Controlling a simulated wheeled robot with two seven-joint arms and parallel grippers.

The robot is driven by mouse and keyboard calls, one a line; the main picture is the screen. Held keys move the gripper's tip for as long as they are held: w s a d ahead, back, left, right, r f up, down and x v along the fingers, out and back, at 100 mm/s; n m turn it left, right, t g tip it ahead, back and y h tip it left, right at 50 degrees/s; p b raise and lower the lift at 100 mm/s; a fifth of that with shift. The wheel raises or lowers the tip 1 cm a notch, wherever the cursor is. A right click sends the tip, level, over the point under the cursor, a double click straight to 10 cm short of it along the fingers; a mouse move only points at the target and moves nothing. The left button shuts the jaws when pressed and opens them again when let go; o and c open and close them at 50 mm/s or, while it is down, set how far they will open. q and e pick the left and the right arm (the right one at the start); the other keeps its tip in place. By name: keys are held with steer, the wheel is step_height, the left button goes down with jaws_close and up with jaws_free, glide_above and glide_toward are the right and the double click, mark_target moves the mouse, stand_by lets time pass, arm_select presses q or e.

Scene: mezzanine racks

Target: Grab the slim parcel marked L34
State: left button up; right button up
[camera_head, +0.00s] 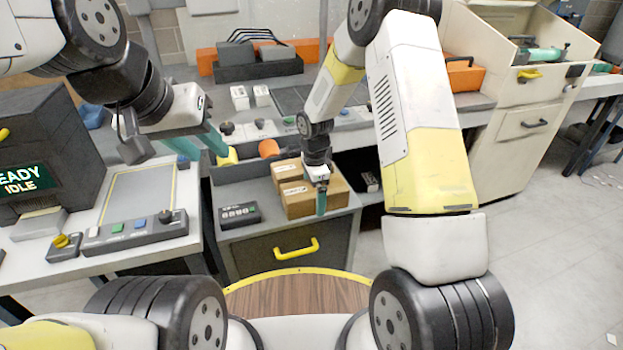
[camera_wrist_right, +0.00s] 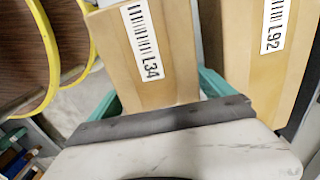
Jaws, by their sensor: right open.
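The parcel marked L34 (camera_wrist_right: 148,55) is a narrow brown carton with a white barcode label. In the right wrist view it lies between the teal fingers of my right gripper (camera_wrist_right: 160,98), which is open with a finger on each side. I cannot tell whether the fingers touch it. My left gripper (camera_head: 200,146) is open and empty above the left bench.
A carton marked L92 (camera_wrist_right: 268,60) stands close beside L34. A control panel (camera_head: 135,231) stands on the left bench. Open floor lies at the right.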

steer(key=c, duration=1.8)
steer(key=shift+r, duration=0.1)
steer(key=shift+c, duration=0.2)
